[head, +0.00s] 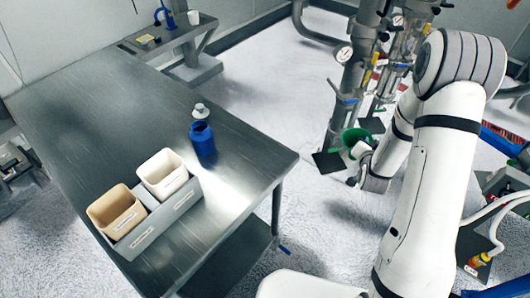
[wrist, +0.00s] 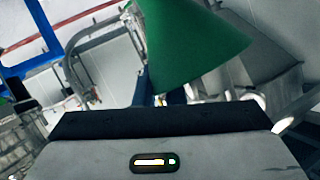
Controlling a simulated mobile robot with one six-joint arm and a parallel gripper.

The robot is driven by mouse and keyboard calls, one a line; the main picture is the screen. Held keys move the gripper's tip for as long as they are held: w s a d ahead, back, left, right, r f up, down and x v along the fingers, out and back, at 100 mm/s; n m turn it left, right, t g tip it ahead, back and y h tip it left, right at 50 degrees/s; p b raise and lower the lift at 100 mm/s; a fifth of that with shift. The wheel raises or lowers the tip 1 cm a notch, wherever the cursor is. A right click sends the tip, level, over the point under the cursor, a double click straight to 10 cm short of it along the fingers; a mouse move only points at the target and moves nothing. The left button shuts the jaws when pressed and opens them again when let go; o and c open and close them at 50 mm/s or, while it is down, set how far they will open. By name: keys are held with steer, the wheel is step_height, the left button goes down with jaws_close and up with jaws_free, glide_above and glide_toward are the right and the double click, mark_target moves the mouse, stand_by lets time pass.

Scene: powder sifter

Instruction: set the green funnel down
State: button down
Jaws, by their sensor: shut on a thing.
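The green funnel (head: 354,137) is at my gripper (head: 352,168), to the right of the steel table and beside the metal pipework. In the wrist view the green funnel (wrist: 195,45) shows large, just past the dark edge of my gripper, with its wide part toward the lower right. My gripper is shut on it; the fingertips are mostly hidden in both views. A dark flat plate (head: 328,163) shows just left of the funnel; I cannot tell if they touch.
The steel table (head: 80,95) holds a blue bottle (head: 203,139), a white cap-like piece (head: 200,111) and a grey holder (head: 150,228) with a tan bin (head: 116,211) and a white bin (head: 162,174). Vertical pipework with gauges (head: 345,85) stands close behind my gripper. The table's far half is clear.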

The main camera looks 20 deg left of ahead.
steer(key=shift+w+a+r, duration=0.15)
steer(key=shift+a, duration=0.1)
steer(key=a+r+n+g+y, duration=0.1)
steer(key=a+r+n+y, duration=0.2)
steer(key=a, duration=0.4)
steer(key=s+a+r+n+g+y, duration=0.1)
steer(key=a+r+n+g+y, duration=0.1)
steer(key=a+r+y, duration=0.3)
steer(key=a+r+n+g+y, duration=0.1)
steer(key=a+r+n, duration=0.15)
steer(key=a, duration=0.55)
steer(key=s+a+r+n+g+y, duration=0.45)
steer(key=s+a+n+g, duration=0.3)
steer(key=a, duration=0.25)
steer(key=shift+m+t+h, duration=0.25)
steer(key=shift+m, duration=0.05)
steer(key=shift+s+f, duration=0.2)
steer(key=shift+f, duration=1.4)
steer(key=shift+s+f, duration=0.2)
steer(key=shift+f, duration=1.4)
steer(key=shift+s+f, duration=0.2)
steer(key=shift+f, duration=1.4)
steer(key=c, duration=1.5)
jaws_free()
